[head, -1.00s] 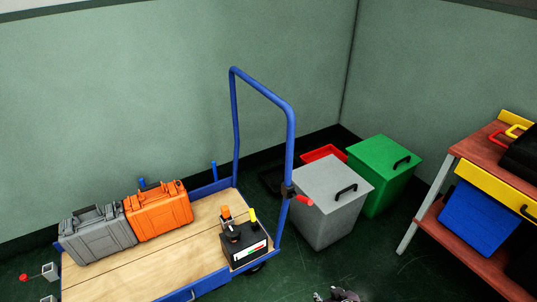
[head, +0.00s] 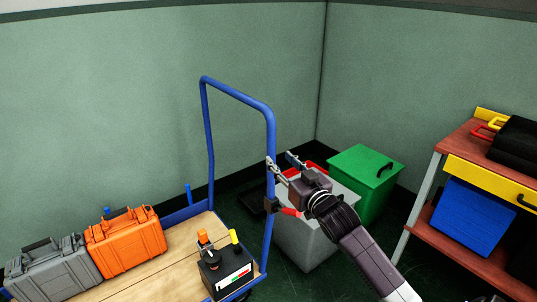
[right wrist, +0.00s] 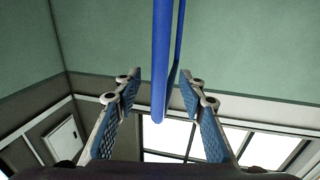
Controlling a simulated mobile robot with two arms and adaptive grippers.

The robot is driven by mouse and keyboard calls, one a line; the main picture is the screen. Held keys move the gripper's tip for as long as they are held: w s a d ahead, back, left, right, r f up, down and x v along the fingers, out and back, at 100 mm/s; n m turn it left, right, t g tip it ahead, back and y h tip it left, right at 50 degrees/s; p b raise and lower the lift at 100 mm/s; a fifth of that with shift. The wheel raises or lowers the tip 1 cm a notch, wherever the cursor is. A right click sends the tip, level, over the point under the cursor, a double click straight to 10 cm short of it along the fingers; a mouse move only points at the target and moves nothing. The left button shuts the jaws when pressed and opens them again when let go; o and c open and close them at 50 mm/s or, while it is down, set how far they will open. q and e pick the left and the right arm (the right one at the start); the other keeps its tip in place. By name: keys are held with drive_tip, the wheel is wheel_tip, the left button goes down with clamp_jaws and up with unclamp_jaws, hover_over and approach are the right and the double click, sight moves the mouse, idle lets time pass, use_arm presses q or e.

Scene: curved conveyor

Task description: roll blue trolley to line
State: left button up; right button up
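The blue trolley has a tall blue tube handle (head: 240,95) and a wooden deck (head: 150,272), partly cut off at the lower left. My right gripper (head: 281,162) is open at the handle's near upright, with one finger overlapping the post in the head view. In the right wrist view the blue post (right wrist: 161,60) shows between the two spread fingers, and neither finger is seen pressing on it. A grey case (head: 55,270), an orange case (head: 127,245) and a black battery-like box (head: 227,272) ride on the deck. My left gripper is not in view.
A grey bin (head: 305,243), partly hidden by my right arm, and a green bin (head: 365,180) stand right of the handle. A wooden workbench (head: 465,150) with a blue box (head: 472,218) is at the right. Green walls close the back.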

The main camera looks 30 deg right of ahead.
sight(273, 153)
drive_tip(key=shift+w+d+b, duration=0.25)
drive_tip(key=shift+w+b, duration=0.05)
drive_tip(key=shift+w, duration=1.45)
drive_tip(key=shift+w+d+b, duration=0.2)
drive_tip(key=shift+w+b, duration=0.05)
drive_tip(key=shift+w, duration=1.45)
drive_tip(key=shift+c, duration=0.3)
drive_tip(key=shift+f, duration=0.1)
clamp_jaws()
